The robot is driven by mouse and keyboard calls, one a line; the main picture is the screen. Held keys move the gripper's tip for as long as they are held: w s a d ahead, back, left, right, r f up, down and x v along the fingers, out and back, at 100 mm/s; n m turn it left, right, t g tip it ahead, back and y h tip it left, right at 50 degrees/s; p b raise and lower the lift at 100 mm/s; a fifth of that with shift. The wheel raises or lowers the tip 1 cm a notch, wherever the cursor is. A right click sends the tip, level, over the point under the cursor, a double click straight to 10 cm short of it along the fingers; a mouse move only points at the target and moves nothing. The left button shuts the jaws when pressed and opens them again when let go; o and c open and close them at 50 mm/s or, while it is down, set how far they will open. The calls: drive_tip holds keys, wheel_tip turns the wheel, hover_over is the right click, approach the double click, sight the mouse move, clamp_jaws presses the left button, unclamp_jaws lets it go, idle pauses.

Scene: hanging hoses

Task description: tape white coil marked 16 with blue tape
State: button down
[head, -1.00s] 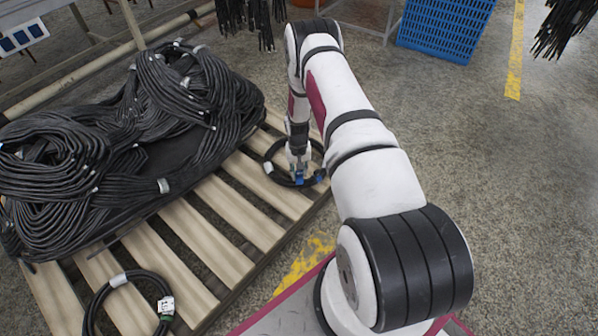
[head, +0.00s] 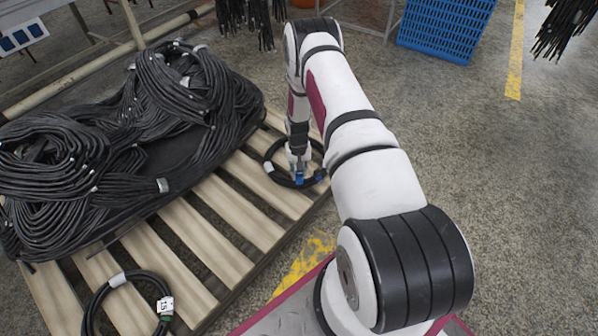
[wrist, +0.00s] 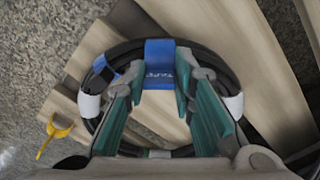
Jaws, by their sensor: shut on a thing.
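A black hose coil (head: 268,153) with white bands lies at the pallet's right corner; it also shows in the wrist view (wrist: 124,53). No number can be read on it. My gripper (head: 299,172) reaches down over the coil. In the wrist view its green-padded fingers (wrist: 160,84) are closed on a piece of blue tape (wrist: 159,52) with writing on it, at the coil's far side. Another blue patch (wrist: 103,68) sits on the coil's left. White bands show at left (wrist: 89,104) and right (wrist: 234,105).
A second black coil (head: 88,308) with a white tag (head: 165,305), which seems to read 15, lies at the pallet's front left. A large heap of black hoses (head: 60,160) fills the slatted pallet's (head: 180,225) back. A blue crate (head: 445,28) stands behind; the right floor is clear.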

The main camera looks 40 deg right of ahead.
sight(299, 176)
drive_tip(key=shift+f+b, duration=1.55)
drive_tip(key=shift+f, duration=0.25)
idle(0.8)
drive_tip(key=c, duration=1.3)
unclamp_jaws()
drive_tip(key=shift+r, duration=0.2)
